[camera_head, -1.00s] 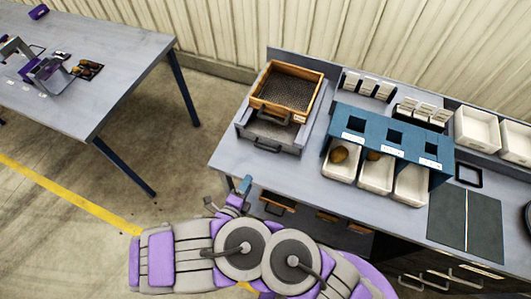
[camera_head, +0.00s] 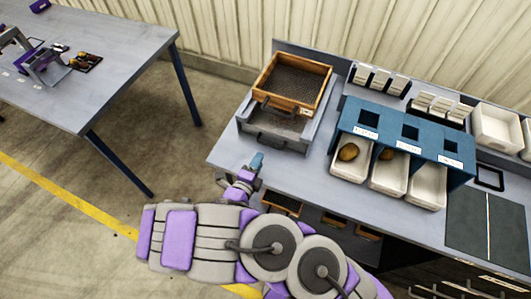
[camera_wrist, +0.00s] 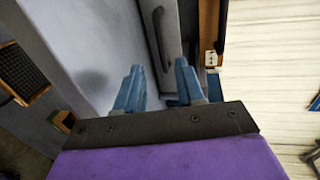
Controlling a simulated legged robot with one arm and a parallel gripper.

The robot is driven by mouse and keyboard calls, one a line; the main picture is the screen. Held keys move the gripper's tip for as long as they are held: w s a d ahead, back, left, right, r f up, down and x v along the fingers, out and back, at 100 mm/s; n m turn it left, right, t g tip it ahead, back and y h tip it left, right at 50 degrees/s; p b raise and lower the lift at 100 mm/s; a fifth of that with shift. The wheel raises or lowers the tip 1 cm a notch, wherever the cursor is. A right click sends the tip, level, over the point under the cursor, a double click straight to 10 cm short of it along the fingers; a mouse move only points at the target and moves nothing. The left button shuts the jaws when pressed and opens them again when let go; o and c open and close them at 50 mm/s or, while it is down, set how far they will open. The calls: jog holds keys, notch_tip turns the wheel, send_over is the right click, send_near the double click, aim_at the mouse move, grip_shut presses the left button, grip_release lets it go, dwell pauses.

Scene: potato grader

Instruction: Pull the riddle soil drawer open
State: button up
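The riddle soil drawer (camera_head: 291,148) is a grey tray in the bench-top unit below a wooden-framed mesh riddle (camera_head: 318,92). It has a dark bar handle (camera_head: 266,143) on its front and looks shut. My gripper (camera_head: 256,163) is over the bench's front edge, in front of the drawer and left of the handle in the head view.
A blue sorter (camera_head: 405,140) with white bins, one holding a potato (camera_head: 348,152), stands right of the riddle. Small trays (camera_head: 281,203) sit below the bench top. Another table (camera_head: 90,70) stands at left. The bench top in front of the drawer is clear.

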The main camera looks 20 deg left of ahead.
jog(key=b+x, duration=0.5)
jog(key=x, duration=0.1)
jog(key=shift+w+f, duration=0.2)
jog(key=shift+f, duration=0.05)
jog(key=shift+w+b, duration=0.35)
jog(key=shift+w, duration=0.3)
jog(key=shift+c, duration=0.5)
grip_shut()
